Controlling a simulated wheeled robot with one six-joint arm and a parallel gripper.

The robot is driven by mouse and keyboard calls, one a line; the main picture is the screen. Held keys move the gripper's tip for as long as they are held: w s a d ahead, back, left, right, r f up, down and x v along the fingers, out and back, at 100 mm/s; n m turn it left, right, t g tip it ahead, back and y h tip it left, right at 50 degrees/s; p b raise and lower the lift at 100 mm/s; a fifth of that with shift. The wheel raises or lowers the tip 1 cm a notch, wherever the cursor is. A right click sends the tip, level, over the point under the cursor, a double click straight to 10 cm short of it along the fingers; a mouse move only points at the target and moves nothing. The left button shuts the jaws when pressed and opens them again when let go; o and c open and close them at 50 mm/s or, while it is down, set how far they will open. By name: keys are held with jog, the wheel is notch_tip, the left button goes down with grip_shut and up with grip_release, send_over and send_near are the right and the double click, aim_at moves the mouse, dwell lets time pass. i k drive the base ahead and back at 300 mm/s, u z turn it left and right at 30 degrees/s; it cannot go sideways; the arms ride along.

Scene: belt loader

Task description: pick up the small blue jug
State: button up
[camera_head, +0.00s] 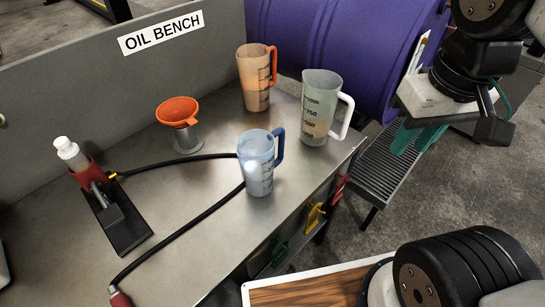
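The small blue jug (257,167) is a translucent bluish measuring jug with a blue handle on its right side. It stands upright near the front edge of the steel bench (200,235). My gripper (450,127) is at the upper right, beyond the bench's right side and well apart from the jug. I cannot make out both of its fingers clearly. No object shows in its grip.
A jug with an orange handle (254,80) and a larger clear jug with a white handle (318,105) stand behind the blue jug. A black hose (190,243) runs close to its left. An orange funnel (178,110) and purple drum (345,45) are farther back.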

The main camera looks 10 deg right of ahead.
aim_at(255, 148)
jog(key=u, duration=2.25)
jog(key=k, duration=1.45)
jog(key=z, duration=0.5)
jog(key=i, duration=0.5)
